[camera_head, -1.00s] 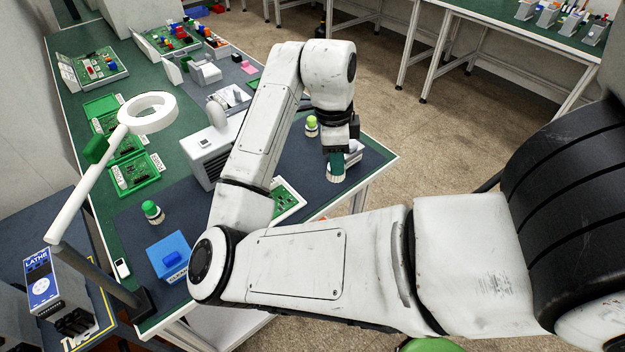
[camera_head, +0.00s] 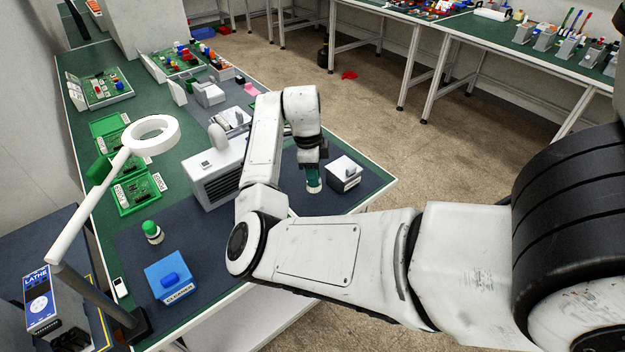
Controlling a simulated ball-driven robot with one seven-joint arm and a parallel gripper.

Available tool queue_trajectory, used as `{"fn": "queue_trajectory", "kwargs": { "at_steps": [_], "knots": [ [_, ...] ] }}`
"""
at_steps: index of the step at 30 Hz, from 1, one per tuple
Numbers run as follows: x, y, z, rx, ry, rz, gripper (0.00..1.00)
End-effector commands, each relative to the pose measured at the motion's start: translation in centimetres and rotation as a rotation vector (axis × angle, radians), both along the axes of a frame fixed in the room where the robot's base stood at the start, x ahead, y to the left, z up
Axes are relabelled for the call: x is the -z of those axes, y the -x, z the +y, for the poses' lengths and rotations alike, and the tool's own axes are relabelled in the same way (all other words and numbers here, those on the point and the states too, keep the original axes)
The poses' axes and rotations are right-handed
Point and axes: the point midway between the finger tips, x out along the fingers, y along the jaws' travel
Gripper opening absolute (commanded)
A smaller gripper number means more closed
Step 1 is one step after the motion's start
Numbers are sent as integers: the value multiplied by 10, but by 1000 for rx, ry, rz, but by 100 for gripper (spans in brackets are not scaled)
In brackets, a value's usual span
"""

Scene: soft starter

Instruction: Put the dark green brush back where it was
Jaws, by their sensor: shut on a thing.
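The dark green brush (camera_head: 313,180) is upright in the jaws of my gripper (camera_head: 314,166), just left of a small white-and-grey box (camera_head: 345,174) on the dark blue mat (camera_head: 340,201). My gripper is shut on its upper part. I cannot tell whether the bristle end touches the mat. A second brush with a green handle and pale bristles (camera_head: 152,232) stands on the mat's left part.
A blue box (camera_head: 169,279) stands at the near left of the mat. A white ring lamp (camera_head: 151,136) reaches over the bench. A grey vented unit (camera_head: 214,172) stands left of my arm. The mat's near right part is clear.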

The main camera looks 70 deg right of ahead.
Motion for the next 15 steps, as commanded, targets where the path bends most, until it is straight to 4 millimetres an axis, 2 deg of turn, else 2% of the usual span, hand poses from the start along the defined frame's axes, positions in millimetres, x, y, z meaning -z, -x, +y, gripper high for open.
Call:
{"fn": "queue_trajectory", "kwargs": {
  "at_steps": [4,9,15],
  "knots": [
    [10,-5,-5,-1,-2,0,0],
    [32,-4,-4,-2,-3,1,0],
    [38,-4,-4,0,0,-1,0]
  ]
}}
